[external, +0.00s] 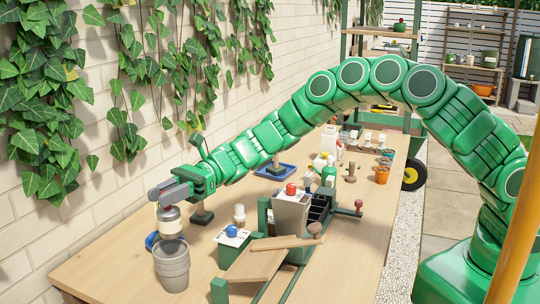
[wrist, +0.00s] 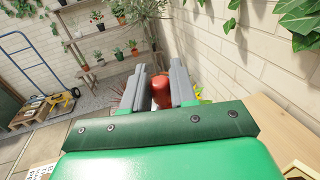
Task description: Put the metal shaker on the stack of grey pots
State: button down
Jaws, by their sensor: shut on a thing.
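The metal shaker (external: 169,218), a grey cylinder with a pale band, hangs upright under my gripper (external: 165,192) in the external view. My gripper is shut on its top. The stack of grey pots (external: 173,268) stands upright on the table directly below, near the left front edge. The shaker's lower end is at the mouth of the top pot; I cannot tell whether it touches. In the wrist view, the fingers of my gripper (wrist: 160,92) point away from the camera. A reddish round shape (wrist: 162,88) shows between them; I cannot tell what it is.
A blue dish (external: 152,241) lies partly hidden behind the pots. A green box with a blue-topped item (external: 232,233), a wooden board (external: 255,264) and a grey bin (external: 291,212) stand to the right. The ivy-covered brick wall (external: 50,215) is close on the left.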

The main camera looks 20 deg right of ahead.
aim_at(165, 210)
jog(key=shift+w+a+f, duration=0.1)
jog(key=shift+a+f, duration=0.25)
jog(key=shift+f, duration=1.6)
jog(key=shift+f, duration=0.1)
jog(key=c, duration=0.9)
grip_release()
jog(key=v, duration=1.2)
